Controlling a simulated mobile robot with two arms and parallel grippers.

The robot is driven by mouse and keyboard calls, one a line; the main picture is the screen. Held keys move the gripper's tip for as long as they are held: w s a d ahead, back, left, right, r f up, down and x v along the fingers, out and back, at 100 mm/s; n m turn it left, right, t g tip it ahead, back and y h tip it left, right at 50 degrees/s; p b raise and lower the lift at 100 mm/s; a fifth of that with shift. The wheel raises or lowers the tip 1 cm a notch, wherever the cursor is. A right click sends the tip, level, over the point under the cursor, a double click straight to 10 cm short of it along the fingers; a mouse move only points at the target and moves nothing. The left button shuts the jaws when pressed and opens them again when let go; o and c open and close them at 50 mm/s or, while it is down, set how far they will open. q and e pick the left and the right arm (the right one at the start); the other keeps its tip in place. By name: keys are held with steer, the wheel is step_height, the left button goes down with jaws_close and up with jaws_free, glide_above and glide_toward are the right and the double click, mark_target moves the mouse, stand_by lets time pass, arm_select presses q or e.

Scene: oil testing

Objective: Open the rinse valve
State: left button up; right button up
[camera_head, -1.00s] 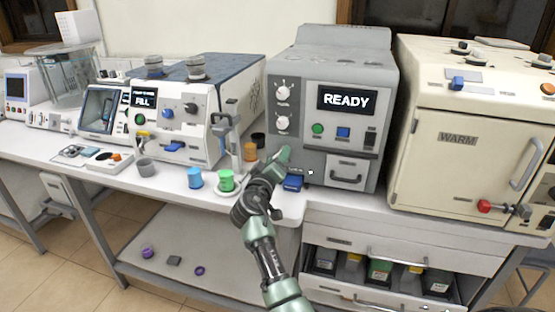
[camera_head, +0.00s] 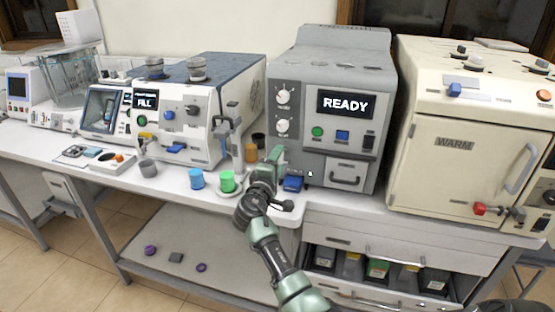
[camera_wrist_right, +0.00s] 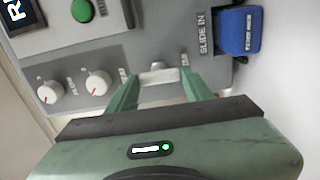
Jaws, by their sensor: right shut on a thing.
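The pale valve lever (camera_wrist_right: 158,75) sits on the grey front panel of the READY machine (camera_head: 340,70), with small labels on both sides that are too blurred to read fully. In the wrist view my right gripper (camera_wrist_right: 159,76) has its green fingertips on either side of the lever, shut on it. In the head view the right gripper (camera_head: 275,154) is at the lower left of the machine's front and hides the lever. My left gripper is in neither view.
A blue block (camera_head: 292,183) sits at the machine's foot, right of the gripper; it also shows in the wrist view (camera_wrist_right: 240,30). A green cup (camera_head: 227,181) and a blue cup (camera_head: 196,179) stand left of my arm. The cream WARM oven (camera_head: 470,150) is at right.

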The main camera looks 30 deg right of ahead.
steer(key=shift+d+r, duration=0.1)
steer(key=shift+r, duration=0.1)
stand_by(0.4)
steer(key=o, duration=1.3)
steer(key=shift+o, duration=0.4)
steer(key=shift+f, duration=0.15)
steer(key=b+v, duration=0.1)
steer(key=v, duration=0.6)
steer(key=shift+s+a, duration=0.25)
